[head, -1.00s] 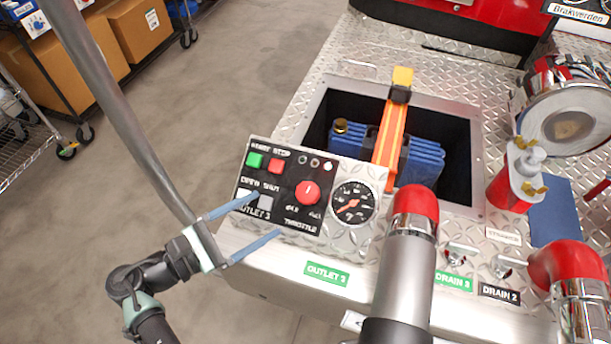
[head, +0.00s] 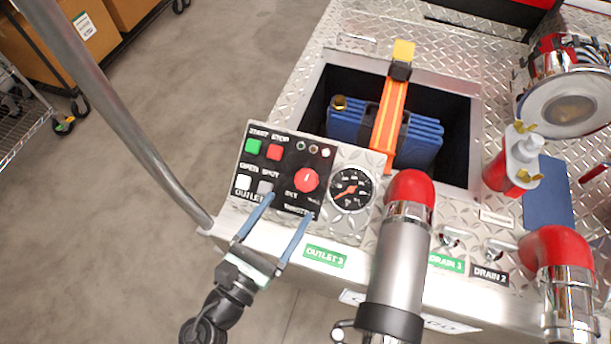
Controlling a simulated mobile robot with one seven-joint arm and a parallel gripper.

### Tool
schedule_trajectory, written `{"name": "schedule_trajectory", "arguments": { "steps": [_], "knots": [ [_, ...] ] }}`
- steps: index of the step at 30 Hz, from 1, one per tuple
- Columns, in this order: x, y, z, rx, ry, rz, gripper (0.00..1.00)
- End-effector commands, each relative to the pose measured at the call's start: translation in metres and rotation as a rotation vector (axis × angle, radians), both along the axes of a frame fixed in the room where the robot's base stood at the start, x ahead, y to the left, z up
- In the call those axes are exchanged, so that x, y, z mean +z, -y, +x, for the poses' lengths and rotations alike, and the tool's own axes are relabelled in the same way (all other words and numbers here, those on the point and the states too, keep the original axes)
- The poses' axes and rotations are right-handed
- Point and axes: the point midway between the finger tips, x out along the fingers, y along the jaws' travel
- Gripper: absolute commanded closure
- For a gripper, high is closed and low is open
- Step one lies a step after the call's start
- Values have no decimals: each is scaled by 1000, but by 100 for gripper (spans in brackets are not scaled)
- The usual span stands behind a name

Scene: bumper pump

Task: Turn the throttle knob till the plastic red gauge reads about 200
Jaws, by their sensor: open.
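The red throttle knob (head: 306,180) sits on the lower right of the black control panel (head: 262,175). The round gauge (head: 351,189) with a red needle is just right of the panel; its numbers are too small to read. My gripper (head: 288,208) is open, its two blue-grey fingers pointing up over the panel's lower edge. The fingertips are just below and left of the knob, apart from it in the picture. They cover part of the lower lettering and the area by the grey button.
Green (head: 253,146) and red (head: 274,151) buttons and a white button (head: 244,182) share the panel. A red-capped pipe (head: 408,205) stands right of the gauge. A grey rail (head: 120,115) rises at left. An open bay holds a blue canister (head: 425,140).

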Motion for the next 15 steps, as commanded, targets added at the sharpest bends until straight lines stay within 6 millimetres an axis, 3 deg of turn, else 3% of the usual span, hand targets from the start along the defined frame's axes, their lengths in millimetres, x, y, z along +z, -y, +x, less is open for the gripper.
{"name": "schedule_trajectory", "arguments": {
  "steps": [6,15],
  "knots": [
    [1,23,41,-3,2,1,16],
    [0,39,69,-1,1,2,16]
  ]
}}
